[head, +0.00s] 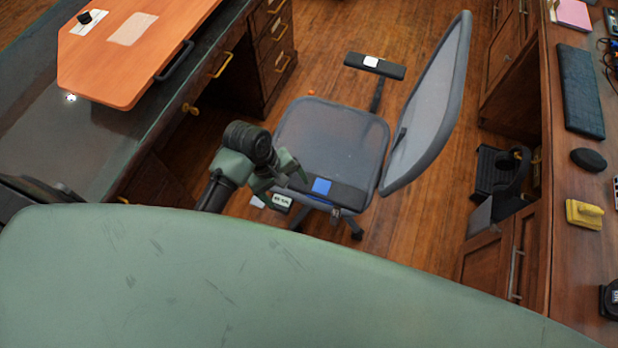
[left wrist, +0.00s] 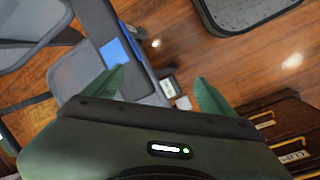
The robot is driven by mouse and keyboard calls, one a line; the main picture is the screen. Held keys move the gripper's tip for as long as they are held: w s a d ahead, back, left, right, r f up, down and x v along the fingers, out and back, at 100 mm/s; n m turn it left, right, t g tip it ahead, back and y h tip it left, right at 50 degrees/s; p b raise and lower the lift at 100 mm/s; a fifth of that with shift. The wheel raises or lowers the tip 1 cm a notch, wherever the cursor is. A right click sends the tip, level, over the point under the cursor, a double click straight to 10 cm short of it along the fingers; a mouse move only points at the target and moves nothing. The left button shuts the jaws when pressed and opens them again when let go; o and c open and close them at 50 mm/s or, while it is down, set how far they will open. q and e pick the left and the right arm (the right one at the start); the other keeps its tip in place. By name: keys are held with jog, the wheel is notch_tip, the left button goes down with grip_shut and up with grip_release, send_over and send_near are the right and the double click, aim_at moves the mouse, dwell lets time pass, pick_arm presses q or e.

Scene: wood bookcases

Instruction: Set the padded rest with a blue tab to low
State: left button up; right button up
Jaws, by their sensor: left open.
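The padded rest with a blue tab (head: 340,194) is the near armrest of a grey mesh office chair (head: 332,132). Its blue tab (head: 321,186) lies flat on the dark pad. In the left wrist view the dark pad (left wrist: 95,18) and blue tab (left wrist: 114,51) show at upper left. In the left wrist view the left finger of the gripper (left wrist: 160,76) overlaps the pad's near end; contact cannot be told. The rest's post is mostly hidden.
The chair's other armrest (head: 375,66) has a white tab. A small label (head: 281,201) shows below the blue-tab rest, its text unreadable. A desk with an orange board (head: 120,58) stands left, a wooden desk (head: 565,255) right.

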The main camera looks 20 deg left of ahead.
aim_at(311, 182)
pick_arm(q)
jog(key=w+n, duration=0.2)
jog(key=w+n+h, duration=0.1)
jog(key=w+n, duration=0.1)
jog(key=w+n+g, duration=0.1)
jog(key=w+n, duration=0.1)
jog(key=shift+w+d+h, duration=0.3)
jog(key=shift+w, duration=0.05)
jog(key=shift+w+d+n, duration=0.1)
jog(key=shift+w+n, duration=0.25)
jog(key=shift+n, duration=0.25)
jog(key=shift+w+f, duration=0.1)
jog(key=shift+f, duration=0.05)
jog(key=x, duration=0.7)
jog(key=shift+d+f, duration=0.15)
jog(key=shift+d, duration=0.1)
grip_shut()
notch_tip(311, 182, down, 6)
jog(key=b, duration=0.2)
jog(key=shift+f+b, duration=0.2)
jog(key=shift+b, duration=0.1)
jog(key=shift+s, duration=0.25)
